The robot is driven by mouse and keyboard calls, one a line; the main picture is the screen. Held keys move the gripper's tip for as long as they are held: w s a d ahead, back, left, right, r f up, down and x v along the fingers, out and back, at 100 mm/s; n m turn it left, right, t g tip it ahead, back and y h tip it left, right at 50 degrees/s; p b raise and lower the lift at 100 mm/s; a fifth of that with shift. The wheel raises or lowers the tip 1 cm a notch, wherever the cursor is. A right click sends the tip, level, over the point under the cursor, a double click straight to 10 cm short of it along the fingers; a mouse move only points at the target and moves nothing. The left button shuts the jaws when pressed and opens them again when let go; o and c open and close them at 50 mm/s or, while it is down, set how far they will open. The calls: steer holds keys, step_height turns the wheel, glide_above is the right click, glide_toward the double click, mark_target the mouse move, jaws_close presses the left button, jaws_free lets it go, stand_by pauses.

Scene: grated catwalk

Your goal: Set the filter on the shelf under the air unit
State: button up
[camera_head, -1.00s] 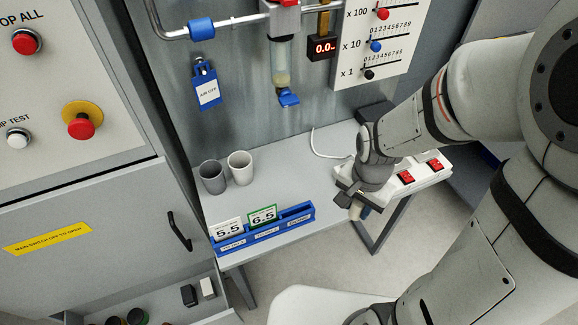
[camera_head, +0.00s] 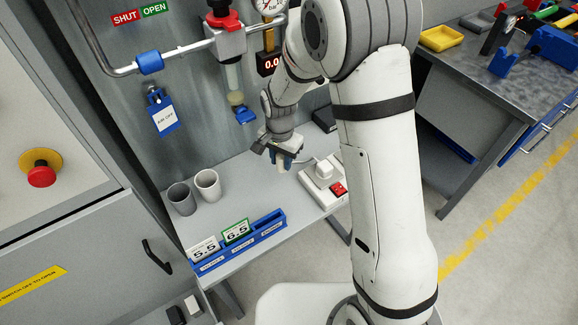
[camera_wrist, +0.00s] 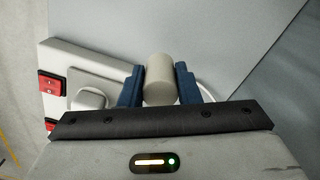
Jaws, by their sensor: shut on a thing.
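My gripper (camera_head: 284,156) is shut on a beige cylinder, the filter (camera_wrist: 160,80), seen between the two blue fingers in the wrist view. In the head view the filter (camera_head: 282,166) shows only as a small pale end below the fingers. The gripper is over the right part of the grey shelf (camera_head: 232,203), to the left of the power strip. The air unit (camera_head: 226,42) is on the wall behind, with a red knob, a clear bowl and a blue bottom piece (camera_head: 245,116). The gripper is in front of the bowl, lower and to its right.
A power strip (camera_head: 318,184) with a white plug lies at the shelf's right. Two cups, grey (camera_head: 181,199) and white (camera_head: 207,185), stand at the left. A blue rack (camera_head: 246,243) with number cards lines the front edge. The middle of the shelf is clear.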

mark_target(281, 170)
step_height(281, 170, down, 4)
steer(key=shift+s+r+p, duration=0.1)
steer(key=shift+p, duration=0.25)
steer(key=shift+w+a+f+p, duration=0.1)
steer(key=shift+w+f+p, duration=0.2)
steer(key=shift+f, duration=0.15)
steer(key=shift+s, duration=0.1)
steer(key=shift+f, duration=0.1)
steer(key=shift+f, duration=0.15)
steer(key=o, duration=0.9)
steer(key=shift+o, duration=0.2)
step_height(281, 170, up, 13)
steer(key=shift+f+b, duration=0.2)
steer(key=shift+b, duration=0.4)
